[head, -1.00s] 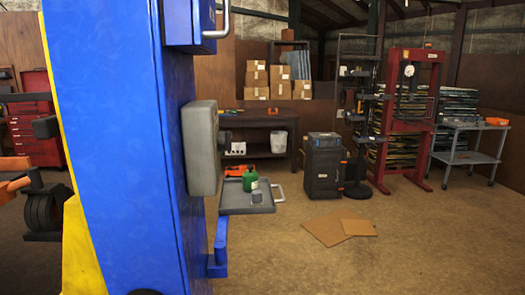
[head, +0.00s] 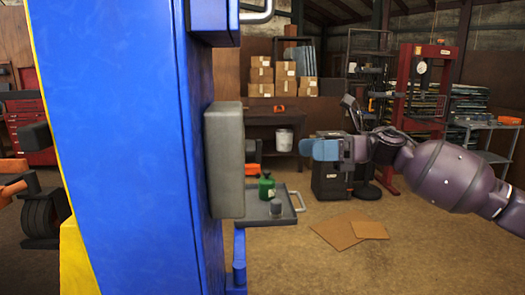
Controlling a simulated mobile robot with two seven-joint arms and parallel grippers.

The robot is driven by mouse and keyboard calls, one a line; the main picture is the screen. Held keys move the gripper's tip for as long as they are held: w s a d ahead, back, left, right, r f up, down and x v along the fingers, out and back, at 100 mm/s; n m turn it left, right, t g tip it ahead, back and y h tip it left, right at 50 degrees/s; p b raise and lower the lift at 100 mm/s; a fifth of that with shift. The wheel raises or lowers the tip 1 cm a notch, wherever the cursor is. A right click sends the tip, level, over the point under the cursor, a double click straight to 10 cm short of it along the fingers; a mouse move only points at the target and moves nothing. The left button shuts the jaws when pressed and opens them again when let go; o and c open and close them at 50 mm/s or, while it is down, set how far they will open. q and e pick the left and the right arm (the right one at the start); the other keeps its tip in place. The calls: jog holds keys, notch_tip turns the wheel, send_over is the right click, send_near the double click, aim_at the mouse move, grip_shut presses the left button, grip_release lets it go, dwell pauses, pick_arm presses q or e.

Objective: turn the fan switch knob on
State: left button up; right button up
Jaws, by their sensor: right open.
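A grey box (head: 224,160) is mounted on the right side of the tall blue post (head: 115,140). I see it nearly edge-on, and no knob that I can make out as the fan switch shows. My right gripper (head: 316,149) comes in from the right, with blue fingertips pointing left towards the grey box. It is open and empty, and a clear gap lies between it and the box. The fingers overlap from this angle. My left gripper is not in view.
A tray (head: 262,221) with a green bottle (head: 266,188) and a small grey cup (head: 276,208) sticks out beside the post. A blue arm (head: 239,260) juts out below. Cardboard sheets (head: 338,234) lie on the open floor at right.

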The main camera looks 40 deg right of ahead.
aim_at(253, 148)
jog(key=b+x, duration=0.1)
jog(key=x, duration=0.9)
jog(key=shift+a, duration=0.4)
jog(key=shift+w+r, duration=0.1)
jog(key=shift+w, duration=0.05)
jog(key=c, duration=0.9)
